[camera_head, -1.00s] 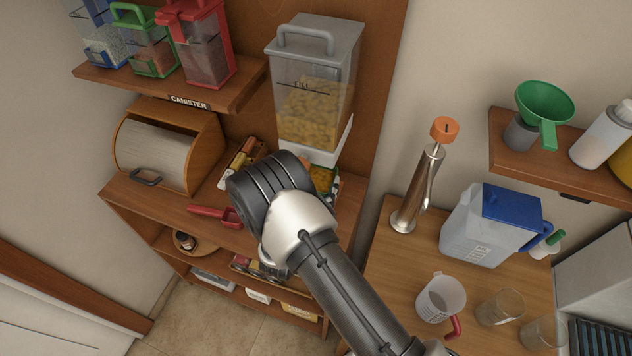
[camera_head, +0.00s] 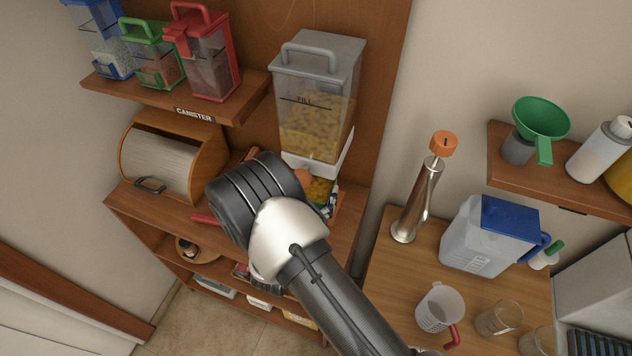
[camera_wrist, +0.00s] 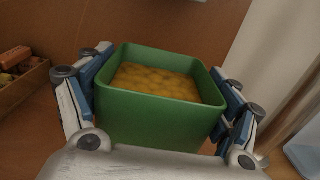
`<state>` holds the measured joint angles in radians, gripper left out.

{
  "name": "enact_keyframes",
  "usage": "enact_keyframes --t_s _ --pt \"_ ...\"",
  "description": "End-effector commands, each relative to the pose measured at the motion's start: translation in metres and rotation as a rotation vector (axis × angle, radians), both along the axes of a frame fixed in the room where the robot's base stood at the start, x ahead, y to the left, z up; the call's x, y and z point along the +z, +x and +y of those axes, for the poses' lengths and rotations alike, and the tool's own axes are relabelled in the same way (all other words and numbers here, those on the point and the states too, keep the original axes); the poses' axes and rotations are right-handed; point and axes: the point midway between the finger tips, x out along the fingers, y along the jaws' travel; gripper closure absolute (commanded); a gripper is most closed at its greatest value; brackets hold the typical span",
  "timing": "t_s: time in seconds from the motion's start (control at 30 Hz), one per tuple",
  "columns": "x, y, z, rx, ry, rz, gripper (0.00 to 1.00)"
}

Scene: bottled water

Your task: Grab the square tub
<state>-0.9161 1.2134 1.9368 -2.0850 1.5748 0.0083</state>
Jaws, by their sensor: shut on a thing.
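The square tub (camera_wrist: 158,118) is green with an open top and yellow-orange contents, and it fills the middle of the wrist view. My gripper (camera_wrist: 160,105) has one blue-padded finger against each side of the tub and is shut on it. The tub looks upright. In the head view my wrist hides most of the gripper, and only a bit of the tub's yellow contents (camera_head: 320,188) shows beside it, below the clear dispenser. I cannot tell whether the tub's base touches the shelf.
The clear dispenser (camera_head: 315,110) with a grey lid stands behind my gripper. A wooden bread box (camera_head: 165,160) is to the left. A shelf with canisters (camera_head: 210,60) is above.

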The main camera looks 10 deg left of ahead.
Motion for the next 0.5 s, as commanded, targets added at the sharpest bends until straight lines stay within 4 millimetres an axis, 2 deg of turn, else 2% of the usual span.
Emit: enact_keyframes --t_s 0.5 --pt "0.001 -0.077 0.012 0.005 -0.001 -0.001 0.43"
